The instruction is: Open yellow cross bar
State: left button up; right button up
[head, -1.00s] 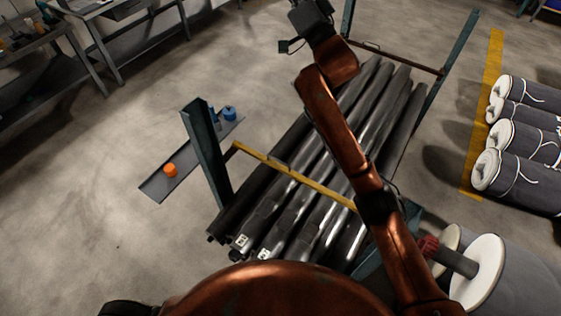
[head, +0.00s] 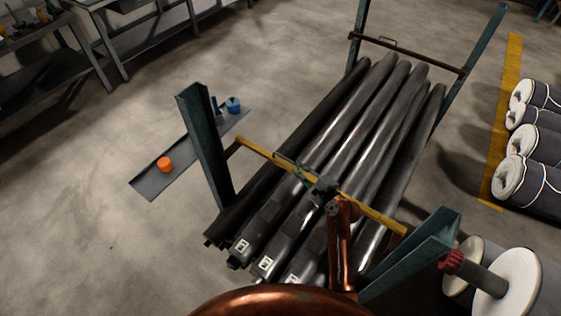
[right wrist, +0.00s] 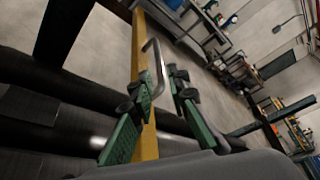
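The yellow cross bar (head: 372,215) spans the near end of a teal rack, from its left post (head: 205,145) to its right post (head: 425,245), above several dark rolls (head: 345,110). My right gripper (head: 297,171) is at the middle of the bar. In the right wrist view, the yellow bar (right wrist: 149,140) runs lengthwise, with a bent metal handle (right wrist: 157,66) on it. The green fingers of my right gripper (right wrist: 158,82) are apart, one on each side of the handle. Contact cannot be told. My left gripper is not in view.
A rust-brown bar with a handle (head: 400,52) crosses the rack's far end. An orange cylinder (head: 165,164) and a blue one (head: 233,104) are on a dark strip left of the rack.

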aim_at(288, 159)
jog(key=b+x, duration=0.2)
jog(key=x, duration=0.5)
jog(key=shift+w+a+f, duration=0.15)
jog(key=shift+a+f, duration=0.05)
jog(key=shift+f, duration=0.05)
grip_shut()
dwell(0.3)
